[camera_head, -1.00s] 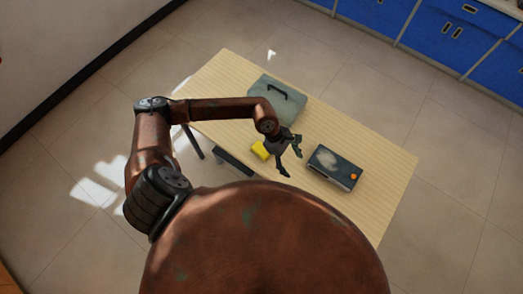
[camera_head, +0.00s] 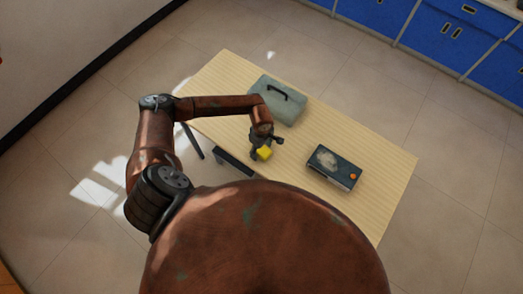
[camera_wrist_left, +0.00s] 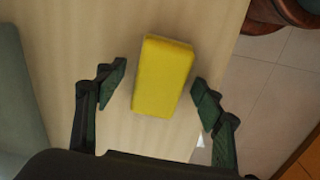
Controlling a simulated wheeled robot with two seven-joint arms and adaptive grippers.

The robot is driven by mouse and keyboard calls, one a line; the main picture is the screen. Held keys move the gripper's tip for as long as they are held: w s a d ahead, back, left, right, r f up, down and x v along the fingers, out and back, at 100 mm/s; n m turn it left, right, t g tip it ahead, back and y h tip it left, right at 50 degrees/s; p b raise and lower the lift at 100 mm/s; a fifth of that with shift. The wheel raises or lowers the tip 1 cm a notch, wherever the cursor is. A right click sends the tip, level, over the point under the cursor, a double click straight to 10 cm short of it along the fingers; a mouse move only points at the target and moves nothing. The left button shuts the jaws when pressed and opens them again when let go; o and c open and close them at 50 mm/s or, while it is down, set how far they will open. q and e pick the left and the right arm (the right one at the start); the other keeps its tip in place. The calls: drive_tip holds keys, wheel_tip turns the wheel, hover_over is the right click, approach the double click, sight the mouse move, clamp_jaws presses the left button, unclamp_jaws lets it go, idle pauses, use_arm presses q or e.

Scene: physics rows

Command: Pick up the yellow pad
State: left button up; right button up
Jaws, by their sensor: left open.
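The yellow pad (camera_head: 264,154) lies on the wooden table near its front edge, partly covered by my gripper in the head view. In the left wrist view the yellow pad (camera_wrist_left: 163,76) is a whole rectangular block. My left gripper (camera_head: 267,147) is above the pad and open. In the left wrist view its two fingers (camera_wrist_left: 158,88) stand on either side of the pad, with gaps between them and it. My right gripper does not show.
A grey-green case with a dark handle (camera_head: 277,101) lies on the table (camera_head: 345,211) behind the gripper. A dark box with an orange knob (camera_head: 334,168) lies to the right. The table between and beyond them is clear. Blue cabinets (camera_head: 440,38) stand far off.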

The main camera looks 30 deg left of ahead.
sight(262, 149)
use_arm(q)
drive_tip(key=shift+c, duration=0.3)
drive_tip(key=c, duration=1.2)
drive_tip(key=shift+r, duration=0.1)
drive_tip(key=shift+w+r, duration=0.1)
drive_tip(key=shift+r, duration=0.15)
wheel_tip(262, 149, up, 2)
drive_tip(key=shift+r, duration=0.15)
drive_tip(key=s+d+r+b, duration=0.1)
drive_tip(key=s+d+r, duration=0.6)
drive_tip(key=d+r, duration=0.3)
drive_tip(key=shift+s+d, duration=0.2)
drive_tip(key=shift+d, duration=0.85)
